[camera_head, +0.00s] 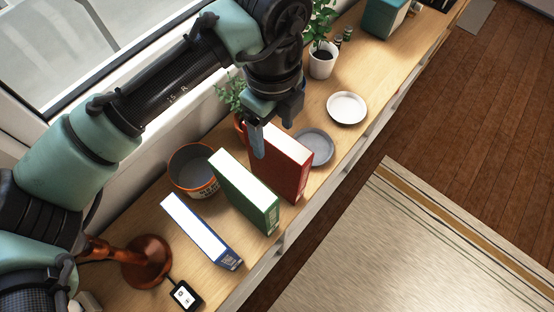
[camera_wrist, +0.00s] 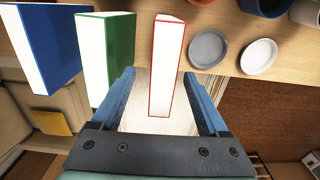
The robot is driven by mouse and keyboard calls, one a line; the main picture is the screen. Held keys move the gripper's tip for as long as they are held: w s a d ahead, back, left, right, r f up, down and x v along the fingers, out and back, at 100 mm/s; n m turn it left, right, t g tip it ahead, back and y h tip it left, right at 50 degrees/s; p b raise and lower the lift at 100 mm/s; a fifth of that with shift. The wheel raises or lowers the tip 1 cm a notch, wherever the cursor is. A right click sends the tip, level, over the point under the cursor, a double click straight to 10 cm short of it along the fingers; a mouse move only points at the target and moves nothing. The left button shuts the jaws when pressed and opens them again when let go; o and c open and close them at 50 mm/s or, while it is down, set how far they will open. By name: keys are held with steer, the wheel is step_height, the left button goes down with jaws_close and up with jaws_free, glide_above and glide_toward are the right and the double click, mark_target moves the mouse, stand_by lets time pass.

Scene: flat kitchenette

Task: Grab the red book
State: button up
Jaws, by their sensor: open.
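The red book (camera_head: 283,163) stands upright on the wooden counter in the head view, to the right of the green book. In the wrist view, the red book (camera_wrist: 166,66) shows its white page edge with a red cover outline. My gripper (camera_head: 272,138) is above the red book, pointing down. In the wrist view, my gripper (camera_wrist: 160,80) is open, with one blue finger on each side of the book's near end. I cannot tell whether either finger touches it. Part of the book's top is hidden by my gripper in the head view.
A green book (camera_head: 245,192) and a blue book (camera_head: 200,232) stand to the left. A grey plate (camera_head: 318,148) lies close to the red book's right, with a white plate (camera_head: 347,107) beyond. A bowl (camera_head: 190,172) and potted plant (camera_head: 322,62) stand near the window.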

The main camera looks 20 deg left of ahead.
mark_target(277, 165)
steer(key=f, duration=0.3)
steer(key=f+p, duration=0.1)
steer(key=shift+w+d+f, duration=0.1)
steer(key=shift+d+f, duration=0.15)
steer(key=shift+f, duration=0.15)
jaws_close()
steer(key=shift+r, duration=0.1)
stand_by(0.9)
